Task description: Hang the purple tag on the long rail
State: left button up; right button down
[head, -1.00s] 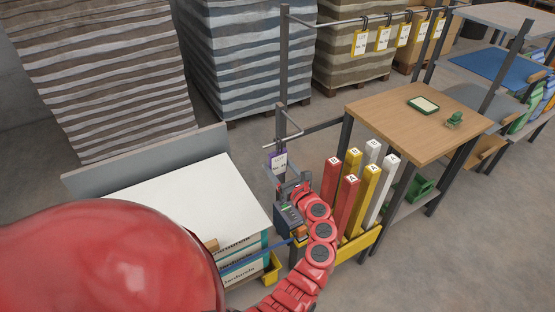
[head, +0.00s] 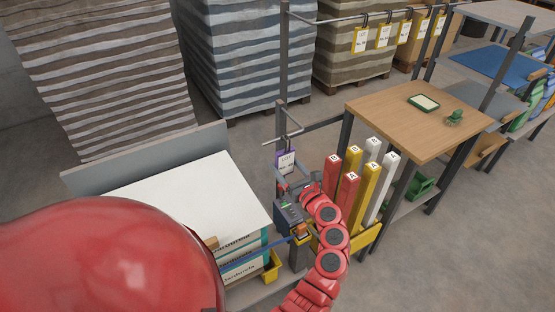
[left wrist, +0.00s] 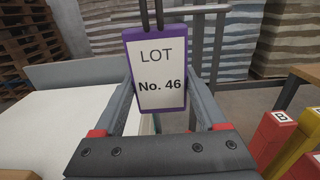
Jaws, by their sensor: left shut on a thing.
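The purple tag (head: 287,161), a purple frame around a white card reading "LOT No. 46", is upright between the fingers of my left gripper (head: 286,177). In the left wrist view the tag (left wrist: 160,68) faces the camera, with the fingers of the gripper (left wrist: 162,98) against its sides. Two dark hook strands rise from its top and leave the picture. The long rail (head: 335,21) runs along the top of the head view, above and behind the tag. I cannot tell whether the hook touches the short lower bar (head: 288,138). My right gripper is not in view.
Several yellow tags (head: 361,40) hang on the long rail's right part; its left part is bare beside the upright post (head: 283,60). Red, yellow and white posts (head: 348,195) stand right of my gripper. A wooden table (head: 400,120) is further right, a white-topped stack (head: 185,195) left.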

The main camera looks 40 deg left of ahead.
aim_at(286, 168)
pick_arm(q)
jog(key=b+v, duration=0.2)
jog(key=v, duration=0.2)
jog(key=shift+s+d+f, duration=0.15)
jog(key=shift+d, duration=0.2)
jog(key=shift+s+d, duration=0.3)
jog(key=shift+d, duration=0.2)
jog(key=shift+w+a+f+m+t+h, duration=0.1)
jog(key=shift+w+f+m+t+h, duration=0.3)
jog(key=shift+t, duration=0.3)
jog(key=d+f+m+t+h, duration=0.5)
jog(key=f+m+t+h, duration=0.1)
jog(key=m+t+h, duration=0.1)
jog(key=s+d+f+m+t+h, duration=0.1)
jog(key=s+d+f+m+h, duration=0.1)
jog(key=d+m+h, duration=0.1)
jog(key=s+d+f+m+t+h, duration=0.2)
jog(key=s+d+f+h, duration=0.1)
jog(key=d+h, duration=0.3)
jog(key=shift+s+d+f+m, duration=0.25)
jog(key=shift+d+m, duration=0.15)
jog(key=shift+d, duration=0.6)
